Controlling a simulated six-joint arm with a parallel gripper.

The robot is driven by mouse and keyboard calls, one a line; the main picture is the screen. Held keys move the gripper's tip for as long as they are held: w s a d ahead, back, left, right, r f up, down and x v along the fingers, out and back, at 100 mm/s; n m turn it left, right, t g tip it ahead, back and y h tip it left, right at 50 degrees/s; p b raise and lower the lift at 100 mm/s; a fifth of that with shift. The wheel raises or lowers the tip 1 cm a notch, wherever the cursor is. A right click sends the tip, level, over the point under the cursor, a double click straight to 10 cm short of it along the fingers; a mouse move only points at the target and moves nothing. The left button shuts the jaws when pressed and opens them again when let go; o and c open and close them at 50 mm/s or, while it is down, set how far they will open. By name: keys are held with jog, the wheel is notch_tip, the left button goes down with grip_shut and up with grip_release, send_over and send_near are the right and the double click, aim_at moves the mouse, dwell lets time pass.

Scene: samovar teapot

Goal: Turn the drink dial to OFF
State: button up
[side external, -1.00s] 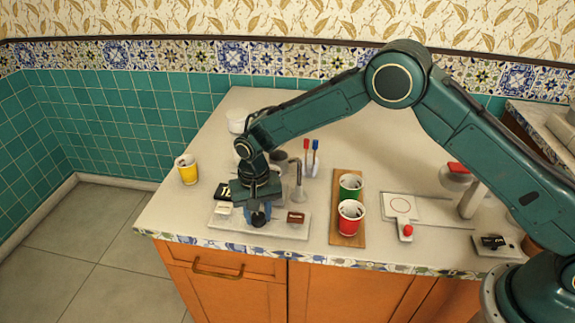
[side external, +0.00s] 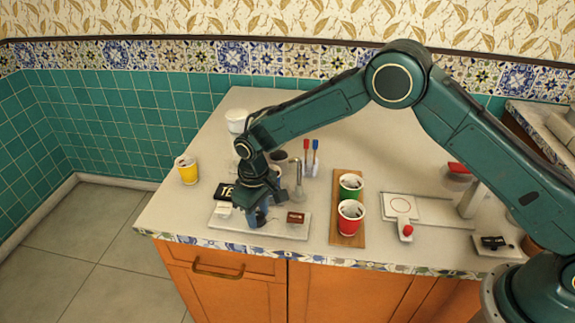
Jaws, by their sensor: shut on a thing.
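My gripper (side external: 262,212) points down over the grey panel (side external: 285,232) near the counter's front edge. It is shut and turned at an angle. The drink dial is mostly hidden by the fingers; a dark bit at their tips (side external: 257,222) seems to be the dial. On the panel, a white label lies left of the gripper (side external: 223,212) and a brown label (side external: 296,217) lies right of it. A black sign with partly hidden white letters (side external: 226,190) stands behind the panel. The dial's pointing direction cannot be read.
A green cup (side external: 350,188) and a red cup (side external: 350,218) stand on a wooden board (side external: 339,236) to the right. A metal spout (side external: 298,178) and red and blue handles (side external: 316,146) stand behind the panel.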

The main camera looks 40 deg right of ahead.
aim_at(258, 216)
dwell(0.4)
jog(key=o, duration=1)
jog(key=shift+r, duration=0.15)
notch_tip(258, 216, up, 14)
jog(key=shift+f, duration=0.2)
jog(key=shift+r, duration=0.1)
